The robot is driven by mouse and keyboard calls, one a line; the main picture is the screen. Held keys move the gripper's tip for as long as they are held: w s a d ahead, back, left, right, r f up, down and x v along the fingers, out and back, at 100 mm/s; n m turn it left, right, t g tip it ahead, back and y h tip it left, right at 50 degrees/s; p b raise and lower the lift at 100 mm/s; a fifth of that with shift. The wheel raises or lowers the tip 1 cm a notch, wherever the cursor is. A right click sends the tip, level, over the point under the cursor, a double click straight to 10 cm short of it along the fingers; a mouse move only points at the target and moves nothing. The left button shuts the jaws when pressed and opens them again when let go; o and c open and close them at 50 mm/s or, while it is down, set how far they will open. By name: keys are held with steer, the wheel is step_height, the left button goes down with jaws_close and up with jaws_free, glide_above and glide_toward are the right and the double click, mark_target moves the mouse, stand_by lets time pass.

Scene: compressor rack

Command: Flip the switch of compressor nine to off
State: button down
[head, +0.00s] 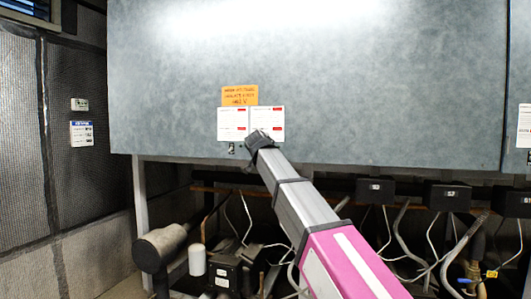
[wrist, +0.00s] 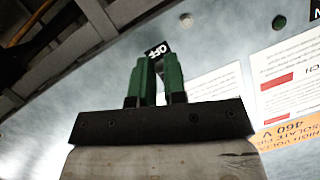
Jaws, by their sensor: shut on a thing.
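My gripper (wrist: 156,65) has green fingers, close together, at the blue-grey panel (wrist: 215,55) in the wrist view. They are shut on a switch, which they mostly hide. A black OFF label (wrist: 157,49) shows just beyond the fingertips, tilted in this view. In the head view my gripper (head: 257,140) is at the lower part of the panel (head: 350,90), below white notices (head: 267,121). The arm hides the switch there. No compressor number nine is legible.
An orange warning sign (head: 239,96) is above the notices. Pipes, cables and black boxes (head: 375,191) fill the space under the panel.

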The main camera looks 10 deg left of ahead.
stand_by(0.5)
steer(key=c, duration=1.4)
jaws_free()
steer(key=shift+c, duration=0.2)
steer(key=shift+s, duration=0.15)
steer(key=v, duration=1)
steer(key=shift+s, duration=0.3)
